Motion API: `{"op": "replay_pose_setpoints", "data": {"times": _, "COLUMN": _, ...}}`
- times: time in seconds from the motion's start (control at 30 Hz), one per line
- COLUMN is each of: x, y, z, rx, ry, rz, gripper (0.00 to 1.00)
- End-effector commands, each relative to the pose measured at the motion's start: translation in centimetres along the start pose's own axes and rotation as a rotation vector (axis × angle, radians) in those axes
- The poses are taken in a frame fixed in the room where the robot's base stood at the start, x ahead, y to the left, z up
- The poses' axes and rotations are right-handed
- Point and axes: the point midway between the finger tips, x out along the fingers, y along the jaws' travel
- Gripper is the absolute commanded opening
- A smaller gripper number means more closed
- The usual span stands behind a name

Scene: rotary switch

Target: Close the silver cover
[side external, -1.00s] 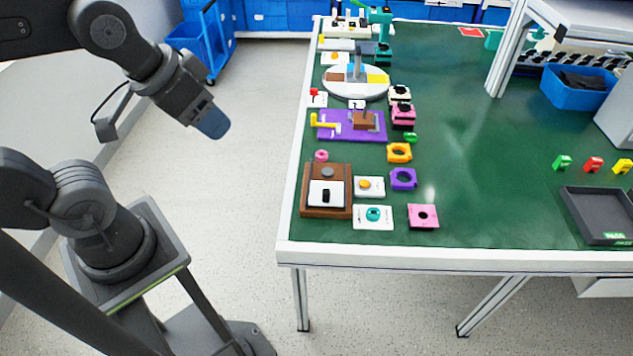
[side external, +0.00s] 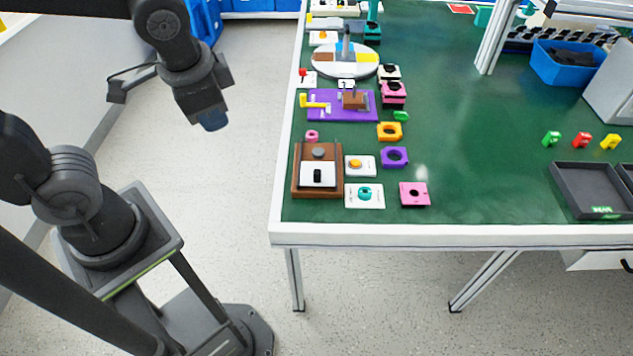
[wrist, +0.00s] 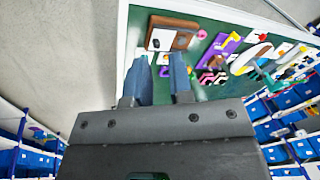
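A brown wooden box (side external: 297,180) at the table's near left corner carries a white plate (side external: 318,175) with a black knob and a grey round piece behind it. The box also shows in the wrist view (wrist: 184,42). Further back, a purple board (side external: 330,115) bears a brown block (side external: 354,100) with a greyish piece beside it. I cannot tell for sure which piece is the silver cover. My gripper (wrist: 161,75) has its two blue fingers apart with nothing between them. In the side view my gripper (side external: 212,120) hangs off the table's left edge, clear of everything.
Orange (side external: 390,131), purple (side external: 395,156) and pink (side external: 414,194) pieces lie right of the box. A round turntable (side external: 345,62) stands further back. A dark tray (side external: 590,190) is at the right. The green table (side external: 480,150) is free in the middle.

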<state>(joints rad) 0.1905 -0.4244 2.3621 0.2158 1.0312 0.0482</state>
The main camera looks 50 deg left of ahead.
Motion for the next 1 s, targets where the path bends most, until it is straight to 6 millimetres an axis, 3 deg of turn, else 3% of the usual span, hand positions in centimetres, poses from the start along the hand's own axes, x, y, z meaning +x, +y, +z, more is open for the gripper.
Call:
{"op": "replay_pose_setpoints", "data": {"times": 0.2, "x": 4.0, "y": 1.8, "z": -2.1, "rx": 0.395, "ry": -0.271, "rz": -0.146, "gripper": 0.00}}
{"op": "replay_pose_setpoints", "data": {"times": 0.47, "x": 9.1, "y": 5.0, "z": -4.9, "rx": 0.850, "ry": -0.534, "rz": -0.397, "gripper": 0.00}}
{"op": "replay_pose_setpoints", "data": {"times": 0.7, "x": 14.3, "y": 9.9, "z": -7.0, "rx": 1.247, "ry": -0.719, "rz": -0.710, "gripper": 0.00}}
{"op": "replay_pose_setpoints", "data": {"times": 1.0, "x": 20.4, "y": 16.8, "z": -7.3, "rx": 1.622, "ry": -0.839, "rz": -1.141, "gripper": 0.00}}
